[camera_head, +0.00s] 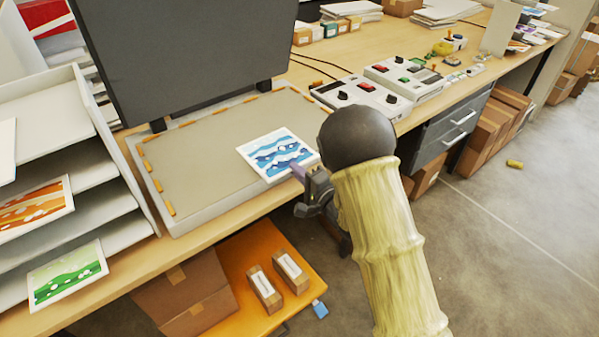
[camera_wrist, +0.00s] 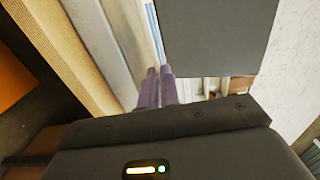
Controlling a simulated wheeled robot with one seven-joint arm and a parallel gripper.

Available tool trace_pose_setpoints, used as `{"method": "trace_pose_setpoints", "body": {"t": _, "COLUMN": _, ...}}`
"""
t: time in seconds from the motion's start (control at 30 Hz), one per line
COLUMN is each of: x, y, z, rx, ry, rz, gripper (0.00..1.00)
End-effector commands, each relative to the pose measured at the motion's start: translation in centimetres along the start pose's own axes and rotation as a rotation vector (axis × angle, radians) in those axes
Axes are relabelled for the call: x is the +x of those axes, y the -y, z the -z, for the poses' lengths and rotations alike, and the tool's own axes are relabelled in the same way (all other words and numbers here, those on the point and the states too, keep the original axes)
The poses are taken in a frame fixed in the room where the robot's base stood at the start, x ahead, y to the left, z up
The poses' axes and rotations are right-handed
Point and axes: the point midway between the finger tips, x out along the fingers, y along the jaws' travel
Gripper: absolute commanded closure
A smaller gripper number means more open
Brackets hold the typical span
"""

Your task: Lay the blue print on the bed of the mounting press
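The blue print (camera_head: 270,160), a white-bordered sheet with blue waves, is over the right front part of the press bed (camera_head: 200,150). Its right corner reaches the bed's front edge. I cannot tell whether it touches the bed. My gripper (camera_head: 297,172) is at the print's front edge, with its fingers close together on it. In the wrist view the fingers (camera_wrist: 160,74) meet the print, seen nearly edge-on as a thin blue and white strip (camera_wrist: 154,30). The press's dark lid (camera_head: 180,50) stands open behind the bed.
A white tray rack (camera_head: 110,145) at the left holds an orange print (camera_head: 35,210) and a green print (camera_head: 68,272). Control boxes (camera_head: 365,95) stand right of the press. Below are an orange shelf (camera_head: 265,245) with small boxes and a cardboard box (camera_head: 185,295).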

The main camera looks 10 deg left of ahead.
Motion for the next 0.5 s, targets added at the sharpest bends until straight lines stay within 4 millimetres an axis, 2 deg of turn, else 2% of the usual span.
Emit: {"method": "trace_pose_setpoints", "body": {"t": 0.5, "x": 2.9, "y": -1.6, "z": 0.0, "rx": 0.0, "ry": 0.0, "rz": 0.001, "gripper": 1.0}}
